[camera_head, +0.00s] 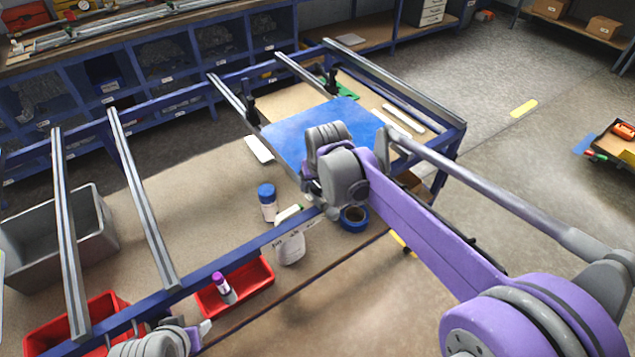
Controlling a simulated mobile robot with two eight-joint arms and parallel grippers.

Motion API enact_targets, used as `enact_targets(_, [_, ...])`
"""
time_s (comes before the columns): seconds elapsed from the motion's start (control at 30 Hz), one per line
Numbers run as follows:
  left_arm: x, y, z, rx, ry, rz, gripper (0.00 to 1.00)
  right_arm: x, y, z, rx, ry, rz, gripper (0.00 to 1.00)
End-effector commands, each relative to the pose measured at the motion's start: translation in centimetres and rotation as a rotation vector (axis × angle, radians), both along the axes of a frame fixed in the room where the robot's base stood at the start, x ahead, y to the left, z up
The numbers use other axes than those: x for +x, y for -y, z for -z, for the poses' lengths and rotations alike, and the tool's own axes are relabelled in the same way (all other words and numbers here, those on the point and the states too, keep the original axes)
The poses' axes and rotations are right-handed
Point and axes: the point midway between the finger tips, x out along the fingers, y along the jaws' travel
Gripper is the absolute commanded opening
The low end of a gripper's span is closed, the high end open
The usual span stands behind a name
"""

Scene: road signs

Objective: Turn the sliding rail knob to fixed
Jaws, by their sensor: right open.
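A blue metal frame with several silver sliding rails (142,200) stands over the workbench. Small black fittings that look like rail knobs sit at two rails, one at the left (251,107) and one farther back (332,84). I cannot read their setting. My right gripper (318,200) is open, at the frame's front bar near the middle. The grey wrist hides the spot right under it, so any knob there is not visible. My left gripper (198,333) is low at the bottom left, by the front bar, mostly cut off by the picture edge.
A blue-capped bottle (267,204), a blue tape roll (354,217), a white bottle (290,248) and a red bin (250,284) are close by. A grey crate (92,235) stands at left.

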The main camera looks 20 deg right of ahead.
Motion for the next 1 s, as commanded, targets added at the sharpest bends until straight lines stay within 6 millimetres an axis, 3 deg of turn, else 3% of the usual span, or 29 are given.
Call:
enact_targets(0.07, [0.01,0.00,0.00,0.000,0.000,0.000,0.50,-0.01,0.01,-0.02,0.000,0.000,0.000,0.76])
enact_targets(0.5, [0.00,0.00,0.00,0.000,0.000,0.000,0.50,-0.02,0.01,-0.05,0.000,0.000,0.000,0.00])
enact_targets(1.0, [0.01,0.00,-0.03,0.000,0.000,0.000,0.50,0.01,-0.14,-0.05,-0.001,0.000,0.111,0.00])
